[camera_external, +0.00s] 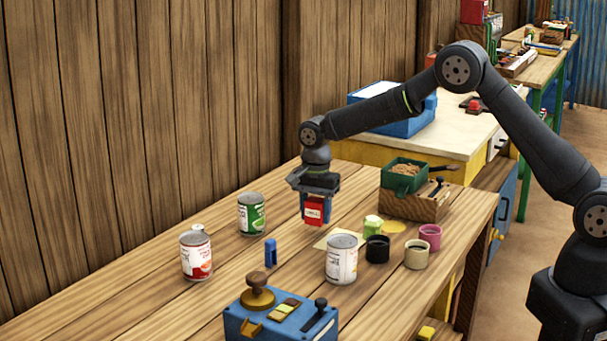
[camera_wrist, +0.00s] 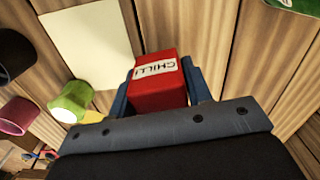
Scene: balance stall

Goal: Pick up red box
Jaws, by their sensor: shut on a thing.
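The red box (camera_external: 314,211) is held between the fingers of my gripper (camera_external: 315,208) above the wooden table. In the wrist view the red box (camera_wrist: 158,84) carries a white label reading "CHILLI", and the blue fingers of my gripper (camera_wrist: 160,92) press on its two sides. The external view shows it upright, with a white label on its front. The wrist view does not show the gap between the box and the table clearly.
Cans stand on the table (camera_external: 130,303): a green-labelled one (camera_external: 251,214), a red-white one (camera_external: 196,255) and a white one (camera_external: 341,259). A blue device (camera_external: 280,318) stands at the front.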

